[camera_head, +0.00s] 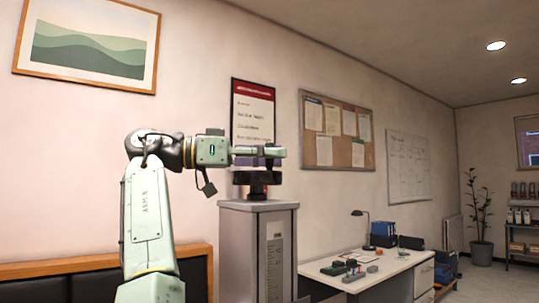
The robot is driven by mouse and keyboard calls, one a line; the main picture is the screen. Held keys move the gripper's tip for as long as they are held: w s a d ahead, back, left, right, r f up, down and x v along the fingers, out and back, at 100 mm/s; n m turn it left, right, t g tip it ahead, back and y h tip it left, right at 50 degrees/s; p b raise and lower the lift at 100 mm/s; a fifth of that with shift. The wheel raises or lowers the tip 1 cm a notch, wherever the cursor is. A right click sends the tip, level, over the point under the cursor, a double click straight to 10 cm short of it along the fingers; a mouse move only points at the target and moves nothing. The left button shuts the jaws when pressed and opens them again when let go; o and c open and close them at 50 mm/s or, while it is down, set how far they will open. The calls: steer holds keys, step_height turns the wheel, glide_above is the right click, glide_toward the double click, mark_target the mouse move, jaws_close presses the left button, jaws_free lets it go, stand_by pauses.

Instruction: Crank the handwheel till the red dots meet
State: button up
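A grey column (237,250) stands at the middle of the head view, with a ruler-like scale (274,265) on its front. On its top sits a dark round part (259,178), seen edge-on, which looks like the handwheel. My gripper (279,152) is level just above this part, reaching in from the left. Its fingers are small and seen from the side, so I cannot tell whether they are open or touching the wheel. No red dots are visible.
A white desk (385,275) right of the column holds small parts, a lamp (361,222) and blue binders (383,234). A dark padded bench with a wooden back (190,252) stands at lower left.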

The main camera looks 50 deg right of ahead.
steer(key=shift+o, duration=0.6)
steer(key=shift+w+n+t+h, duration=0.1)
steer(key=shift+n+t+h, duration=0.2)
steer(key=shift+t+h, duration=0.15)
